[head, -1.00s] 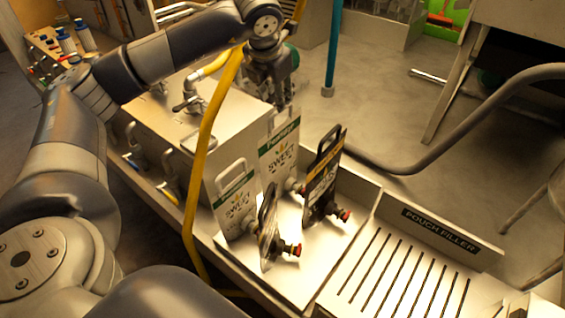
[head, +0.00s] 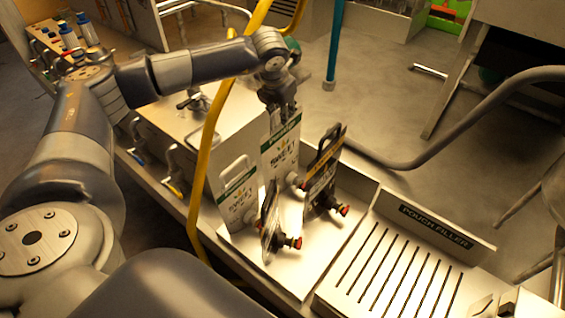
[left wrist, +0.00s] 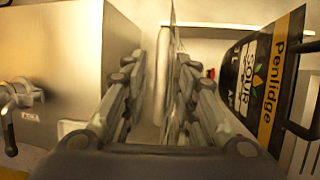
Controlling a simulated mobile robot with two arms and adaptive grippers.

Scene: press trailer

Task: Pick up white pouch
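A tall white pouch (head: 281,151) with a green band stands at the back of the tray in the head view. A second white pouch (head: 238,196), smaller in the picture, stands in front of it to the left. My left gripper (head: 281,108) is at the top edge of the taller white pouch, pointing down. In the left wrist view the white pouch (left wrist: 164,75) shows edge-on between the two fingers (left wrist: 160,85). The fingers are apart, with a narrow gap visible beside the pouch. My right gripper is out of view.
A black pouch (head: 322,172) stands close right of the white one; it also shows in the left wrist view (left wrist: 262,75). Another dark pouch (head: 268,225) stands in front. A metal box (head: 222,120) and yellow hose (head: 205,150) are left. The slotted pouch filler (head: 400,268) is right.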

